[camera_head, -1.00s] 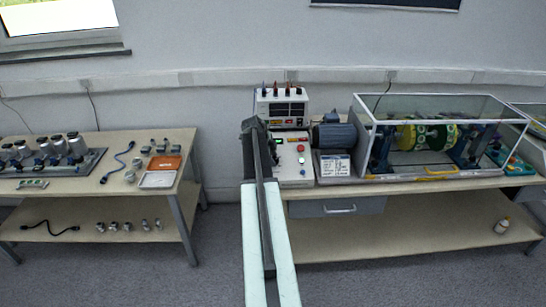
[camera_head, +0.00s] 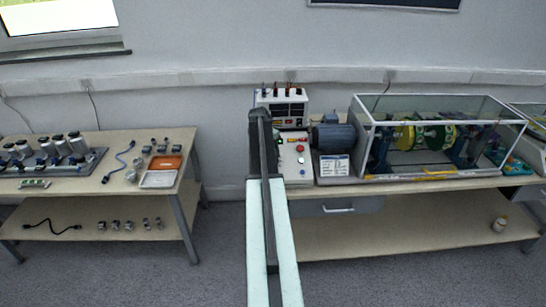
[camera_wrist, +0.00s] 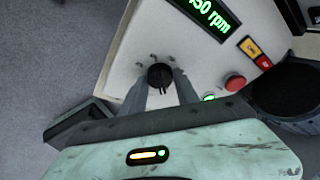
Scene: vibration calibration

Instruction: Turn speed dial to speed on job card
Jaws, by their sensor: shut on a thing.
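The black speed dial (camera_wrist: 159,75) sits on the white control panel (camera_wrist: 128,58), with small marks around it. My gripper (camera_wrist: 160,84) is shut on the dial, one finger on each side, in the wrist view. A green speed display (camera_wrist: 208,15) shows digits ending in "50 rpm"; its left part is cut off. In the head view my arm covers the dial, and the control panel (camera_head: 295,172) shows beside it. The job card (camera_head: 334,166), white with a dark header, stands right of the panel; its text is too small to read.
A red button (camera_wrist: 235,81) and a yellow-and-red switch (camera_wrist: 255,52) are close by the dial. A blue-grey motor (camera_head: 334,135) and a glass-walled enclosure (camera_head: 440,105) stand to the right. A second table (camera_head: 120,180) with parts stands at the left.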

